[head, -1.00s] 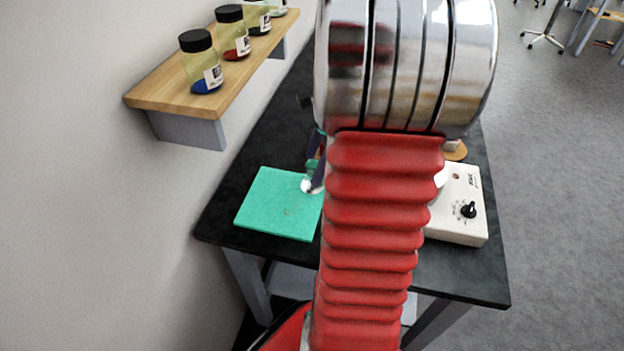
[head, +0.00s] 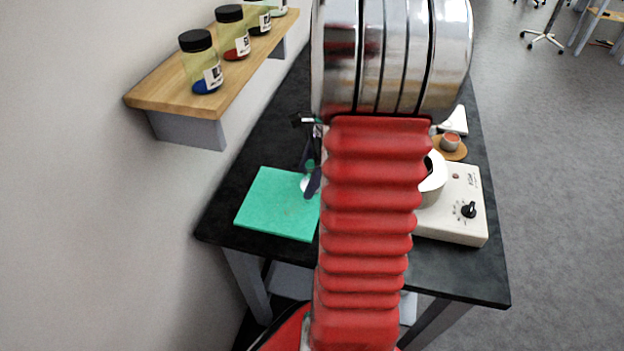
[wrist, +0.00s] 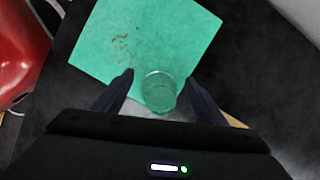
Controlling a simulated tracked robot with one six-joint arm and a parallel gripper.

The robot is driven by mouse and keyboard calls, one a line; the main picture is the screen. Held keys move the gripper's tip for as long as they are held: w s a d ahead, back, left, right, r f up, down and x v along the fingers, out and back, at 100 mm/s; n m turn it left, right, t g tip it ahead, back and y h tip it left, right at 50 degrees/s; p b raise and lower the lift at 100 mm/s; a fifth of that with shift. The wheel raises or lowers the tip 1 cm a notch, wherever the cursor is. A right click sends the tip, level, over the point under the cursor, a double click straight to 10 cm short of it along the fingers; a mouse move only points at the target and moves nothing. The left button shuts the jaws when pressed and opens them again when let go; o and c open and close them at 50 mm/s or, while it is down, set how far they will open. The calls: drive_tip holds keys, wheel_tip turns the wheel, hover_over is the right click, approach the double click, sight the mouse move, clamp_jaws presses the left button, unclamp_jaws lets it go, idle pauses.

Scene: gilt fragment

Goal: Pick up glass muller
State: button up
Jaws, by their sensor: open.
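The glass muller (wrist: 160,91) is a clear, greenish round piece in the wrist view, standing at the near edge of the green mat (wrist: 150,30). In the head view only a pale sliver of the muller (head: 306,184) shows at the mat's right side (head: 270,205); my arm hides the rest. My gripper (wrist: 160,78) is open, with one dark finger on each side of the muller. I cannot tell whether either finger touches it. In the head view, one dark finger shows beside my red arm.
A white device with a knob (head: 455,215) stands on the dark table (head: 450,275) to the right. Behind it is a small cup (head: 450,141) on a wooden disc. A wall shelf (head: 180,100) with several jars is at the upper left.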

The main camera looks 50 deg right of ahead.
drive_tip(key=shift+c, duration=0.5)
drive_tip(key=c, duration=1.2)
